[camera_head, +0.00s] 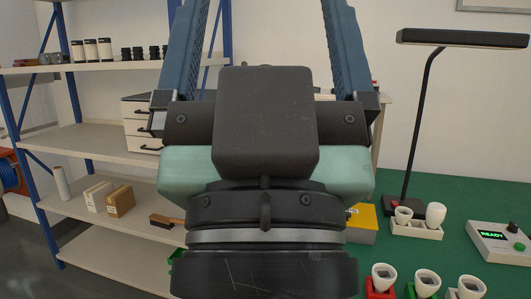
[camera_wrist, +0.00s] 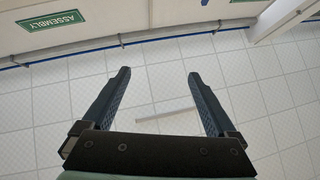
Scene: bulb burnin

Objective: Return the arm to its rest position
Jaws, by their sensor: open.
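My gripper (camera_head: 263,8) fills the middle of the head view, close to the camera, with its fingers pointing up. In the wrist view my gripper (camera_wrist: 158,73) has its two blue fingers wide apart with nothing between them. It touches nothing that I can see. Behind the fingers the wrist view shows a pale tiled surface and a wall with a green ASSEMBLY sign (camera_wrist: 52,21).
A green-topped table (camera_head: 455,215) stands at right. It bears a lamp (camera_head: 424,110), a white holder (camera_head: 417,229) with white bulbs, a READY box (camera_head: 500,242) and several front bulbs (camera_head: 427,281). Shelving (camera_head: 110,67) stands at left. My gripper hides the middle.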

